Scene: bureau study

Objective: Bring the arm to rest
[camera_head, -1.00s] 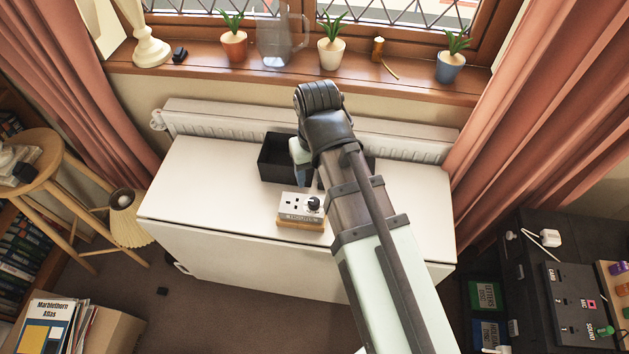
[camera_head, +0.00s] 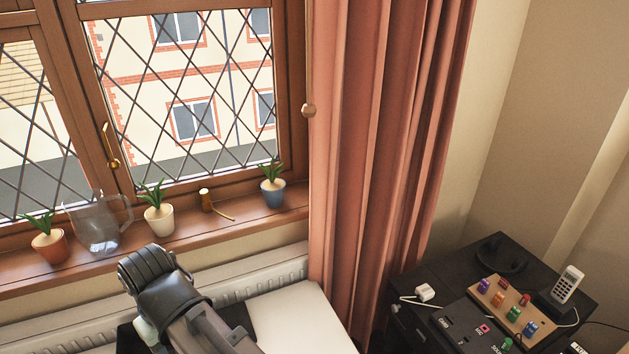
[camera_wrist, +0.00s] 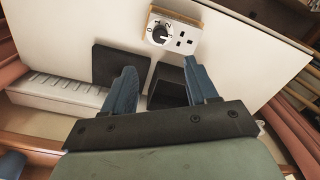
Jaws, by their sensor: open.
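My gripper (camera_wrist: 165,88) shows in the wrist view with its two blue fingers apart and nothing between them. In the head view my arm comes up from the bottom edge, over the desk (camera_head: 300,320), and the fingers are hidden.
A radiator (camera_head: 262,282) runs behind the desk. On the sill stand a glass jug (camera_head: 97,225) and potted plants (camera_head: 159,217). A pink curtain (camera_head: 375,140) hangs to the right. A dark cabinet (camera_head: 425,290) at the right holds a pegboard (camera_head: 513,308) and a phone (camera_head: 567,284).

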